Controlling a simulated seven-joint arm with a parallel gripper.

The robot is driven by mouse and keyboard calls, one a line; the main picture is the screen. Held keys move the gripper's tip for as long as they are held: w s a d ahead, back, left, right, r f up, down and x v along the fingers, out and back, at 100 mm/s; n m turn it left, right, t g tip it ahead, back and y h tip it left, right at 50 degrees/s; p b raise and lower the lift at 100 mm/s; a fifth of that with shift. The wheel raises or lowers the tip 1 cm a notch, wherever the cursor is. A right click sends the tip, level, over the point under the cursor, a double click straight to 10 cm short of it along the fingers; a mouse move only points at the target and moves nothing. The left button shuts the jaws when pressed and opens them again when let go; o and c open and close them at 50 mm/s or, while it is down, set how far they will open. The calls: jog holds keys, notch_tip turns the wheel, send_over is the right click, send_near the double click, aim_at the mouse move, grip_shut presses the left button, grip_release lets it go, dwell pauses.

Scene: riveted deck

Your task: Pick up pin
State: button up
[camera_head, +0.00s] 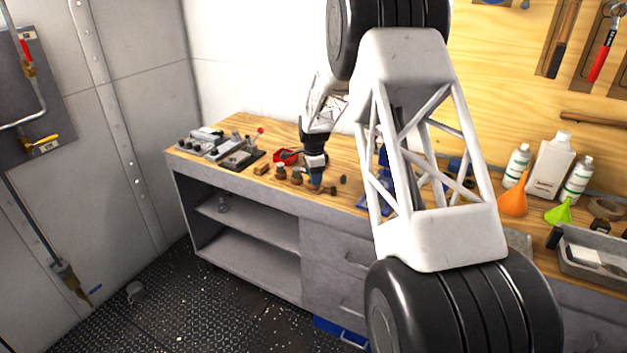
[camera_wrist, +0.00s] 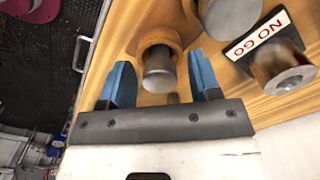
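In the wrist view a grey metal pin (camera_wrist: 159,76) with a round end stands in or against a brown, wood-coloured collar. My gripper (camera_wrist: 161,64) has its two blue fingers apart, one on each side of the pin, with a small gap visible on both sides. It is open and holds nothing. In the head view my gripper (camera_head: 315,177) points down at the workbench near its front edge, beside small brown and metal pieces. I cannot tell which of these is the pin there.
A second metal cylinder (camera_wrist: 283,77) lies to the right, beside a "NO GO" label (camera_wrist: 257,34); another grey cylinder (camera_wrist: 228,14) is close above. In the head view, small brown pieces (camera_head: 282,173) sit left of my gripper, and a red item (camera_head: 287,156) lies behind.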

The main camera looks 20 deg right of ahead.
jog(key=c, duration=0.9)
jog(key=shift+r, duration=0.1)
jog(key=shift+r, duration=1.4)
jog(key=shift+s+r, duration=0.25)
jog(key=shift+r, duration=0.05)
jog(key=s, duration=0.5)
jog(key=s+a+r, duration=0.1)
jog(key=s, duration=0.4)
jog(key=s+a, duration=0.1)
jog(key=s, duration=0.4)
jog(key=shift+s+r, duration=0.2)
jog(key=shift+w, duration=0.1)
jog(key=w+d+r, duration=0.1)
jog(key=w+r, duration=0.1)
jog(key=w, duration=0.7)
jog(key=w+d+r, duration=0.2)
jog(key=w, duration=0.8)
jog(key=w+d+r, duration=0.2)
jog(key=w, duration=0.8)
jog(key=shift+d+r, duration=0.25)
jog(key=shift+r, duration=0.15)
